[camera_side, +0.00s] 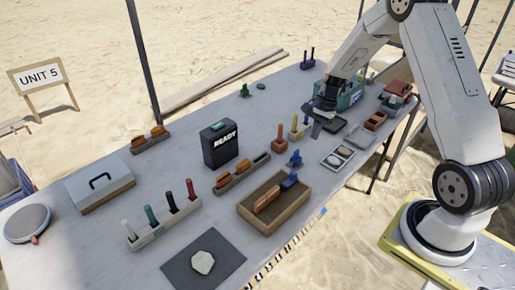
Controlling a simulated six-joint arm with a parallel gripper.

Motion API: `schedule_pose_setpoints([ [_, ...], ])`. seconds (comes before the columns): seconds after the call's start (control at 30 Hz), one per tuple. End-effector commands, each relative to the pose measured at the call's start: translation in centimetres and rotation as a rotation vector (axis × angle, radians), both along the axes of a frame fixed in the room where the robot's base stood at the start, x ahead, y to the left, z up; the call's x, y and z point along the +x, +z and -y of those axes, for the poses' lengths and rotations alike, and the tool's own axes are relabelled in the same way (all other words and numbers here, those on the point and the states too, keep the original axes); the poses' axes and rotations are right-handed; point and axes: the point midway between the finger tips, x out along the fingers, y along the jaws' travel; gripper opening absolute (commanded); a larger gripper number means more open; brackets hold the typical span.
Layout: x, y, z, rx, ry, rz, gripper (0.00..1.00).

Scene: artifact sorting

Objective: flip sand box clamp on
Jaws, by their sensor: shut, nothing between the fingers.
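A shallow wooden box (245,212) sits near the table's front edge. It holds an orange piece (266,201) and a blue piece (289,181) at its back right end. I cannot tell whether this is the sand box or which part is its clamp. A green box (352,97) stands at the far right, partly behind my arm. My gripper (316,127) is shut and empty, pointing down over the right part of the table, in front of the green box. At this size I cannot tell whether its tips touch anything.
Near my gripper are a yellow upright piece (294,127), a dark flat tray (334,123) and a small blue piece (295,158). A black READY box (220,145) stands mid-table. The back middle is mostly clear.

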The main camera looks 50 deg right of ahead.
Motion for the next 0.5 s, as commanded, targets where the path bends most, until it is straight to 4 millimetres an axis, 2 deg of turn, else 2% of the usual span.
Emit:
schedule_pose_setpoints([
  [0.2, 0.15, -0.88, 1.36, 0.034, -0.082, -0.023, 0.0],
  [0.5, 0.19, -0.94, 1.48, 0.037, -0.091, -0.025, 0.0],
])
